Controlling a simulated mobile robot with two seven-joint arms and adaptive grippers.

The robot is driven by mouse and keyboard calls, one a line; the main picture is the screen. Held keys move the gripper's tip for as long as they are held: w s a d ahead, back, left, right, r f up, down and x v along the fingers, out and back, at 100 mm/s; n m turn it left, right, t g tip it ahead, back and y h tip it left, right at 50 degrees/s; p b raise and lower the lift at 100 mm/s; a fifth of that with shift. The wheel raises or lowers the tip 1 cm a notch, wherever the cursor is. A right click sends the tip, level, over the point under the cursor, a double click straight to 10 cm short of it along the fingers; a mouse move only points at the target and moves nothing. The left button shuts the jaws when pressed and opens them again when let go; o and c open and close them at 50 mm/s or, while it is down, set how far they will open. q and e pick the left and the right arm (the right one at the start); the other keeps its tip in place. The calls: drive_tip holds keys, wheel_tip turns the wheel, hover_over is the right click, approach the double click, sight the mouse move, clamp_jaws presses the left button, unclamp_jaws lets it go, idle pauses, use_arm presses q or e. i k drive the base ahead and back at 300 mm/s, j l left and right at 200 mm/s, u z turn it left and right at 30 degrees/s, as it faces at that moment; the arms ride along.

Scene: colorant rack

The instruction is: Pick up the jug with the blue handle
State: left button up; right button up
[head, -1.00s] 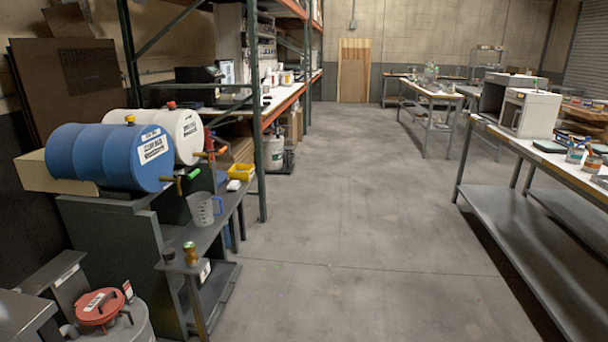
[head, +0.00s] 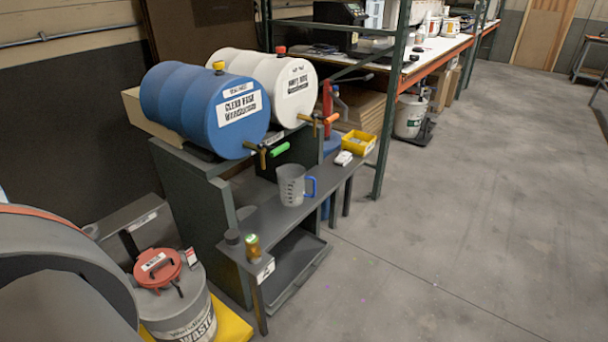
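The clear measuring jug with the blue handle (head: 291,186) stands upright on the dark bench shelf (head: 268,222) in the head view. Its handle is on its right side. It stands in front of the drum taps, a little to the right of the green-handled tap (head: 279,149). Neither of my grippers shows in the head view. Part of my arm fills the lower left corner, well apart from the jug.
A blue drum (head: 190,105) and a white drum (head: 262,75) lie above the shelf. A small amber jar (head: 252,247) and a yellow bin (head: 358,143) stand on the shelf. A red-lidded waste can (head: 180,310) is at lower left. The floor at right is clear.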

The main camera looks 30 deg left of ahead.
sight(291, 177)
drive_tip(key=i+l+u, duration=0.15)
drive_tip(key=i+u, duration=0.3)
drive_tip(key=i+l+u, duration=0.45)
drive_tip(key=i, duration=0.15)
drive_tip(key=i+l+u, duration=0.25)
drive_tip(key=u, duration=0.15)
drive_tip(key=i+l+u, duration=0.45)
drive_tip(key=k+j, duration=0.05)
drive_tip(key=k, duration=0.05)
